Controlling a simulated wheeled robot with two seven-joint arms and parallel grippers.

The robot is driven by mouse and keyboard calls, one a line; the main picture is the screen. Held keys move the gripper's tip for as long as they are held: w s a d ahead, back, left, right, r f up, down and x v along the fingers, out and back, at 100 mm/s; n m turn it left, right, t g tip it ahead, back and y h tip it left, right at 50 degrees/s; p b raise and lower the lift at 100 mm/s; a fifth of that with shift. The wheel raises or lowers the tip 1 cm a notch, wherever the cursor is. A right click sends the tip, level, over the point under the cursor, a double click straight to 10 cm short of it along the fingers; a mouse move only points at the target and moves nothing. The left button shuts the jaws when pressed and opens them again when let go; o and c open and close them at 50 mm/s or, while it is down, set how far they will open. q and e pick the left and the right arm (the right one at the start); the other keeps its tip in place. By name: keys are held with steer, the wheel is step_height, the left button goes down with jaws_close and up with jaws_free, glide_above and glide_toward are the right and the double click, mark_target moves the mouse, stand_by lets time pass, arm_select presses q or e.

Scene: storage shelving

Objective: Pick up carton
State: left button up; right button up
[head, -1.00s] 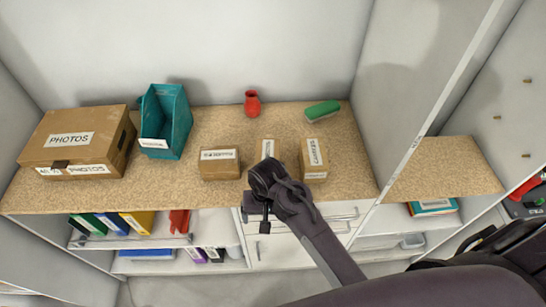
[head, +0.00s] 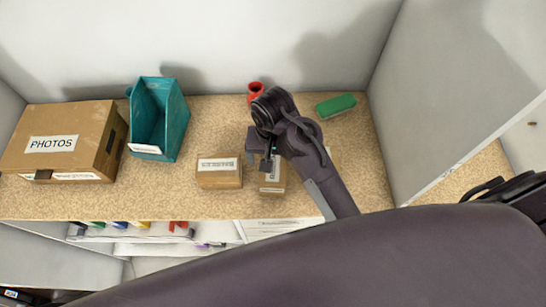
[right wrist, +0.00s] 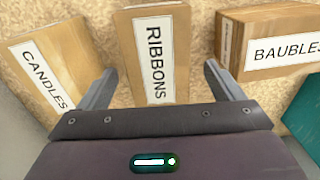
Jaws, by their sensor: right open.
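Three small brown cartons stand in a row on the cork-coloured shelf. The middle one, the RIBBONS carton (right wrist: 157,55), lies between the open fingers of my right gripper (right wrist: 158,85) in the right wrist view. In the head view the RIBBONS carton (head: 272,180) is partly hidden under my right gripper (head: 266,163). The BAUBLES carton (head: 219,172) is to its left in the head view and also shows in the right wrist view (right wrist: 232,40). The CANDLES carton (right wrist: 40,65) is mostly hidden behind my arm in the head view. My left gripper is not in view.
A large PHOTOS box (head: 75,135) and a teal file holder (head: 160,120) stand at the left. A red vase (head: 255,88) and a green block (head: 336,105) stand at the back. A white wall (head: 450,75) bounds the right side.

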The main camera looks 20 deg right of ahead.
mark_target(274, 168)
steer(key=f+p, duration=0.1)
steer(key=s+f+p, duration=0.1)
steer(key=f, duration=0.1)
steer(key=shift+s+a+f, duration=0.1)
steer(key=shift+f, duration=0.15)
steer(key=f, duration=0.2)
steer(key=shift+w+f+p, duration=0.2)
steer(key=shift+f+p, duration=0.15)
steer(key=shift+f, duration=0.45)
steer(key=c, duration=1.2)
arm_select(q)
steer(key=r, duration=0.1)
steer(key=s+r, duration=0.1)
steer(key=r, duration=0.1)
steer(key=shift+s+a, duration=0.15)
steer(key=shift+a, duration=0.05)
arm_select(e)
steer(key=shift+c, duration=0.4)
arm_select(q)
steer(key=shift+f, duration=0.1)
